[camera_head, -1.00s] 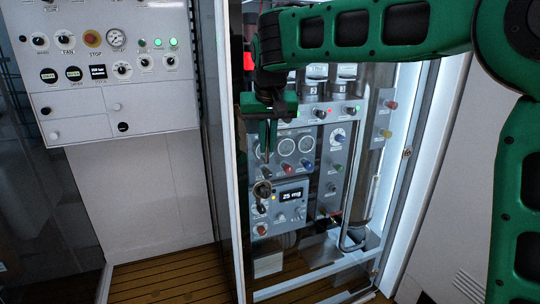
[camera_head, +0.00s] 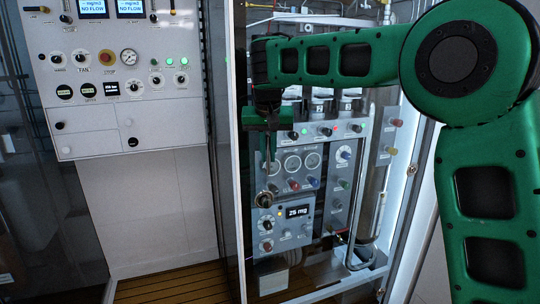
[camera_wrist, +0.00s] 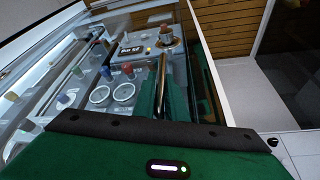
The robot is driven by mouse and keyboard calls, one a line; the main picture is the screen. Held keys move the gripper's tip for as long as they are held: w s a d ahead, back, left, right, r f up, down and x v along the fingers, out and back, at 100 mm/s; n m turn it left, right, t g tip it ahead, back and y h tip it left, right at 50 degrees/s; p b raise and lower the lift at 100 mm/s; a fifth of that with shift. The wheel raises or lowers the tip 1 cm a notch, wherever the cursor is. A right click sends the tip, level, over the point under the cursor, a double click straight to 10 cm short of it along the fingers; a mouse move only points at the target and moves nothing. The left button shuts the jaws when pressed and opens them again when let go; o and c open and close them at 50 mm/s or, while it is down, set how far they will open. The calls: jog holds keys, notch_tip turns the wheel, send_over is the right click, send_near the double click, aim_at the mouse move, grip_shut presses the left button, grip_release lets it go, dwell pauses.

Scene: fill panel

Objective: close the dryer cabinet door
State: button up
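The dryer cabinet (camera_head: 298,165) stands in the middle of the head view, its lit inside showing dials, knobs and a "25 mg" display. A door with a pale upright frame (camera_head: 238,110) and dark glass stands at its left side; how far it is open is hard to tell. My gripper (camera_head: 267,150) points down just right of that frame, in front of the instruments. In the wrist view, a shiny metal bar (camera_wrist: 160,75) lies along my green fingers (camera_wrist: 160,98). I cannot tell whether they grip it. The fingertips are partly hidden.
A white control panel (camera_head: 125,75) with gauges and knobs is on the wall at left. Wooden flooring (camera_head: 175,285) shows below. A pale cabinet side (camera_head: 410,215) is at right, behind my arm. The wrist view shows a white ledge (camera_wrist: 255,90) beside the door edge.

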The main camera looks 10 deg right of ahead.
jog(key=shift+w+a+r, duration=0.1)
jog(key=shift+a, duration=0.3)
jog(key=v, duration=1)
jog(key=shift+d+r, duration=0.15)
jog(key=shift+d, duration=0.25)
jog(key=s+d+f+m+g, duration=0.1)
jog(key=s+d+f, duration=0.3)
jog(key=d, duration=0.5)
jog(key=s+d+f+m+h, duration=0.1)
jog(key=s+d+f, duration=0.1)
jog(key=s+d, duration=0.5)
jog(key=s+d+f+m+g, duration=0.1)
jog(key=s+d+f, duration=0.2)
jog(key=d, duration=0.8)
jog(key=s+d+f, duration=0.2)
jog(key=s+f, duration=0.3)
jog(key=s, duration=0.4)
jog(key=s+d+f+m+g+y, duration=0.1)
jog(key=s+d+f, duration=0.1)
jog(key=s+f, duration=0.4)
jog(key=s+d+f+m+g, duration=0.1)
jog(key=s+f, duration=0.5)
jog(key=s, duration=0.6)
jog(key=shift+s+d+f+y, duration=0.2)
jog(key=shift+s+d+y, duration=0.1)
jog(key=shift+d+y, duration=0.15)
